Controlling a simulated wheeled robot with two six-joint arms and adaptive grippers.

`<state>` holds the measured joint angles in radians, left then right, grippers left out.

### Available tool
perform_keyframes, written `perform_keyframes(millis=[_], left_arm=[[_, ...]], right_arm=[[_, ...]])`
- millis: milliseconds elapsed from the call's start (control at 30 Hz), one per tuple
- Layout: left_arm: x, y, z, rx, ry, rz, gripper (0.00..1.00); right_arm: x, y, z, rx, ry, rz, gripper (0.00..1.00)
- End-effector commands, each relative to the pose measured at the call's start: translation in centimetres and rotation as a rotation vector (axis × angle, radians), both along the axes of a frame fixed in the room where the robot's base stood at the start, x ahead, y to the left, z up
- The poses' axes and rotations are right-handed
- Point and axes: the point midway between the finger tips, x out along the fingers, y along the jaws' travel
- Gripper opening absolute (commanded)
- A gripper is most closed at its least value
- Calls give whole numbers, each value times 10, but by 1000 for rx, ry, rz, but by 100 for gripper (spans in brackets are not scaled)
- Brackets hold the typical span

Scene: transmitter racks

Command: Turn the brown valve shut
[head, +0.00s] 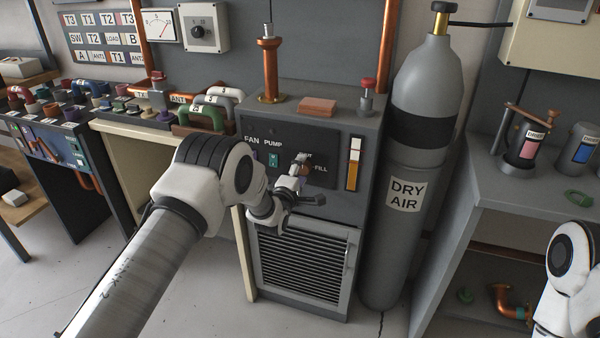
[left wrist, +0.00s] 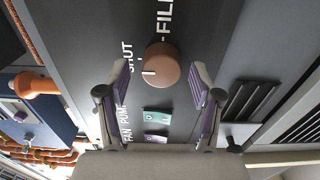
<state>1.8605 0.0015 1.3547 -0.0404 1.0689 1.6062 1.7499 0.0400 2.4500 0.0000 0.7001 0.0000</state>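The brown valve (left wrist: 161,66) is a round knob on the dark panel. A white line on its face points left in the left wrist view, toward the word SHUT; the word FILL stands above it. In the head view the knob (head: 305,169) is mostly hidden behind my left gripper (head: 301,171). In the left wrist view my left gripper (left wrist: 158,82) is open, one finger on each side below the knob, with gaps showing between. My right gripper is out of view; only part of my right arm shows at the right edge.
Fan and pump switches (head: 272,159) sit left of the valve on the panel. A grey DRY AIR cylinder (head: 419,160) stands right of the cabinet (head: 345,205). A copper post (head: 269,70), a brick-coloured block (head: 318,106) and a red-topped fitting (head: 367,97) stand on top.

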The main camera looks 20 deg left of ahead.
Motion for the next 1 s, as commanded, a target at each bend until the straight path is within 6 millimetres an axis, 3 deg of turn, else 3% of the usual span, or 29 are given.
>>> perform_keyframes(millis=[267,367,733,867,1000], left_arm=[[-2,0,-1,1,3,0,66],[-11,0,-2,1,5,0,66],[-99,3,-2,1,5,0,66],[-116,3,-1,1,3,-1,66],[-120,4,-1,1,2,-1,66]], right_arm=[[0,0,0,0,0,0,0],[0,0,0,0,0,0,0],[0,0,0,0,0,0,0],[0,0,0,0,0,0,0],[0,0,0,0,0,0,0]])
